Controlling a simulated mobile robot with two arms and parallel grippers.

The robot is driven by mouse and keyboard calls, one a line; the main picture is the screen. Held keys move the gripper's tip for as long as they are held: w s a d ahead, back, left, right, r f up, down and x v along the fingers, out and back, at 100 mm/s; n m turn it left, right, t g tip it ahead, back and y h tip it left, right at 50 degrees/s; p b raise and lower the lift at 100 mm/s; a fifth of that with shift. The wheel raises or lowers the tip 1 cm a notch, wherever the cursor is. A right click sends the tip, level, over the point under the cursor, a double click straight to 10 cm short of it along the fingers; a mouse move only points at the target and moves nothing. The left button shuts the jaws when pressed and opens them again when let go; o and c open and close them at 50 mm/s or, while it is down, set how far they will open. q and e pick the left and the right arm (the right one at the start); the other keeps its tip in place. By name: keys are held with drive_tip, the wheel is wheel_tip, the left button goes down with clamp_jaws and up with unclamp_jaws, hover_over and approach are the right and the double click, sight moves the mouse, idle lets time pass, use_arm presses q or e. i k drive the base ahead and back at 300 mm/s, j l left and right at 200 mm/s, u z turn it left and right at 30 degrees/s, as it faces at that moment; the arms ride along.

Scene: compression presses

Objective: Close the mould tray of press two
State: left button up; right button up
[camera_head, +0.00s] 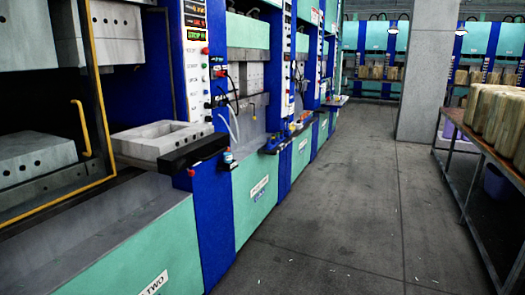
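Press two's green front panel (150,250), with a label reading "TWO", is at the lower left. Above it, a grey mould block (35,157) with round holes sits low inside the press, behind a yellow-edged guard frame (98,95) with a yellow handle (82,128). Another grey upper block (90,32) is above it. Further right, a light grey tray-like mould (160,139) with a rectangular recess stands out; I cannot tell which press it belongs to. Neither of my grippers is in view.
A blue column (212,225) with a black box (193,153) juts toward the aisle. More presses line the left wall. The grey floor (340,200) is clear. A concrete pillar (427,70) and a table (480,150) bearing tan cylinders (495,115) stand right.

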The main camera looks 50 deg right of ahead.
sight(165, 147)
drive_tip(key=z, duration=1.15)
